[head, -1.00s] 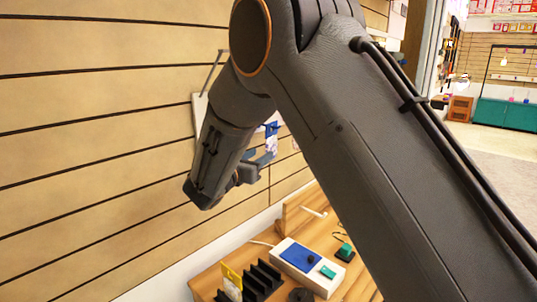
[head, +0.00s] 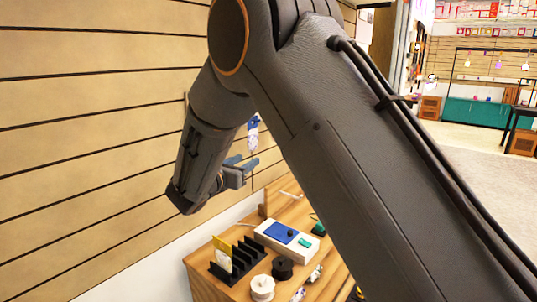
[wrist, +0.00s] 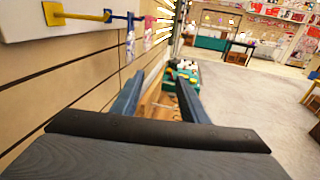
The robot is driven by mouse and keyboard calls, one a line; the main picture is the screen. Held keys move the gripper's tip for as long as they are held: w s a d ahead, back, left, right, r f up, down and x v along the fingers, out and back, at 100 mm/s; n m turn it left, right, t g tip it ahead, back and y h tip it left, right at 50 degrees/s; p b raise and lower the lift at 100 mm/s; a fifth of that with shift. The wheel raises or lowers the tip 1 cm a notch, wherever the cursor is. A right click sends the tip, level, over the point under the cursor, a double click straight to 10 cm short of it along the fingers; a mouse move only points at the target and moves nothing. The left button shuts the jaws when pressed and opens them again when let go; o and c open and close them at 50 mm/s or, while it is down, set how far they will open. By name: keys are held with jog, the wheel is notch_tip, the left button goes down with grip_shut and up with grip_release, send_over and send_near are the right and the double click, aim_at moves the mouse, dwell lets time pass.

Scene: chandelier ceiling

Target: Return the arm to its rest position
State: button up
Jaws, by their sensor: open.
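My gripper (head: 245,168) is raised above the wooden counter, close to the slatted wall. In the wrist view my gripper (wrist: 160,100) shows two blue-grey fingers spread apart with nothing between them. My arm crosses the middle of the head view and hides part of the counter and wall.
The wooden counter (head: 205,283) holds a black slotted rack (head: 238,262), a white box with a blue panel (head: 287,238) and spools (head: 262,287). The slatted wall (head: 80,150) is at left. A white board with a yellow-and-blue hook (wrist: 75,15) is on it. Open floor (head: 480,185) lies right.

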jog(key=s+d+f+m+g, duration=0.35)
jog(key=s+d+m, duration=0.2)
jog(key=d, duration=0.35)
jog(key=s+d+f+m+g, duration=0.3)
jog(key=s+d+m+g, duration=0.15)
jog(key=s+d, duration=0.35)
jog(key=s+d+f+m+g, duration=0.3)
jog(key=s+d+m+g, duration=0.15)
jog(key=d, duration=0.45)
jog(key=s+f+m+g+y, duration=0.3)
jog(key=s+m+y, duration=0.4)
jog(key=s+m, duration=0.9)
jog(key=s+f, duration=0.1)
jog(key=s, duration=0.3)
jog(key=shift+s+d+f, duration=0.15)
jog(key=shift+d, duration=0.25)
